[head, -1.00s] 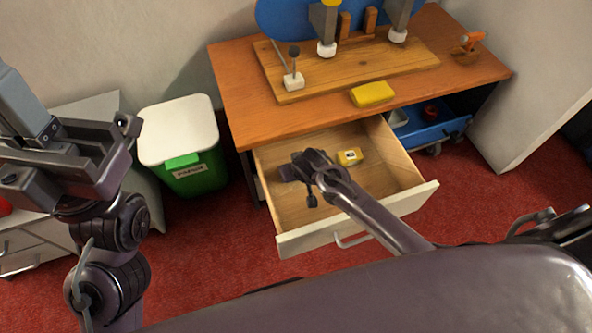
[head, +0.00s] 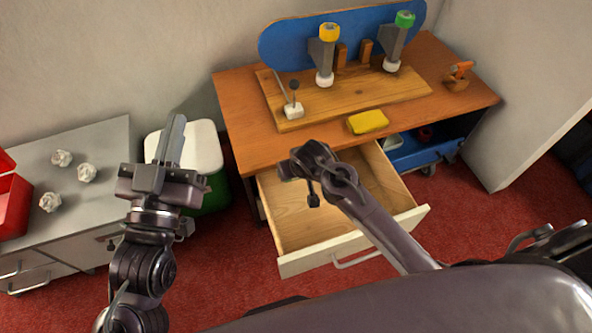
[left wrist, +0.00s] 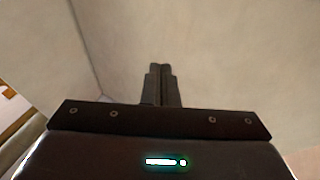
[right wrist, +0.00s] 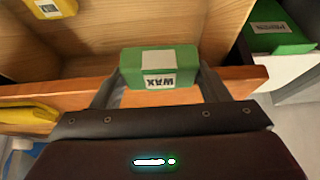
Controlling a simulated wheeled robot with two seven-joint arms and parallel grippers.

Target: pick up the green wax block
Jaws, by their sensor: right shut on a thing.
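The green wax block (right wrist: 186,63), with a white label reading WAX, shows in the right wrist view between the two fingers of my right gripper (right wrist: 160,82). The gripper is shut on it. In the head view the right wrist is over the open drawer (head: 308,255), and the block is hidden there. My left gripper (head: 174,141) is upright in front of the white-lidded bin in the head view. Its fingers are together and empty in the left wrist view (left wrist: 161,84).
A yellow block (right wrist: 50,8) lies in the drawer. A yellow pad (head: 368,122) lies on the wooden bench (head: 240,110). The white-lidded green bin (head: 208,150) stands left of the bench. A grey cabinet (head: 105,150) at left bears several crumpled white lumps and a red box (head: 12,205).

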